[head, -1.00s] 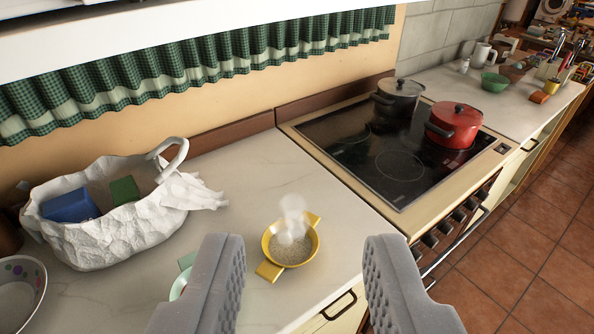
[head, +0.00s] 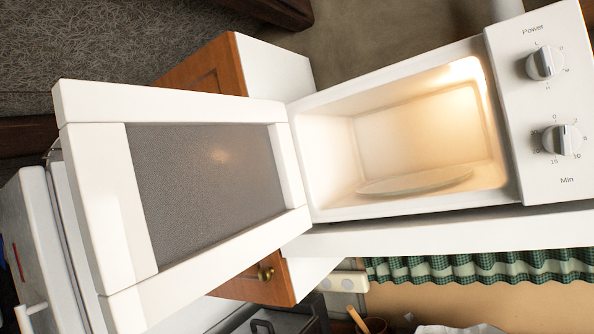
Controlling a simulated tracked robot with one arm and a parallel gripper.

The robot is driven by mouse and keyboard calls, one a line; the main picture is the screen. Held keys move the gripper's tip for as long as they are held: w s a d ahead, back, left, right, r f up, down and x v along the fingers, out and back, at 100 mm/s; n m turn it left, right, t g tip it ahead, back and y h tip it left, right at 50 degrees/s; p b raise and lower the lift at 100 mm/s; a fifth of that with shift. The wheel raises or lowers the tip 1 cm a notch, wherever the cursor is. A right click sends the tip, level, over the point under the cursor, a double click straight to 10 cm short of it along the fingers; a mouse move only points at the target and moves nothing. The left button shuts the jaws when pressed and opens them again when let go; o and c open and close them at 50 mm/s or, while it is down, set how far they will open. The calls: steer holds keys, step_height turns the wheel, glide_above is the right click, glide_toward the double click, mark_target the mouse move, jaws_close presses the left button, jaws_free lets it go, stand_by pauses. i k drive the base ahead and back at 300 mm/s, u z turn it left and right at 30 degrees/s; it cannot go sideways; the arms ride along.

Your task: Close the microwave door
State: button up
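The white microwave (head: 395,82) fills the right half of the head view, tilted in the picture. Its door (head: 90,200) is wide open and swung out to the left, with a dark speckled window (head: 205,185). The lit cavity (head: 425,130) shows a flat turntable plate (head: 415,183) and looks otherwise empty. Two knobs, Power (head: 545,62) and Min (head: 562,140), sit on the panel at the right. My gripper is not in view, so its relation to the door cannot be seen.
The microwave stands on a white shelf (head: 430,235) above a green checked curtain (head: 480,267). Wooden cabinet fronts (head: 205,68) show behind the door, one with a brass knob (head: 265,274). A white appliance (head: 35,240) is close to the door at the lower left.

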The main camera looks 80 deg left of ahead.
mark_target(136, 292)
steer(key=z, duration=0.6)
steer(key=k, duration=1.1)
steer(key=u, duration=1.65)
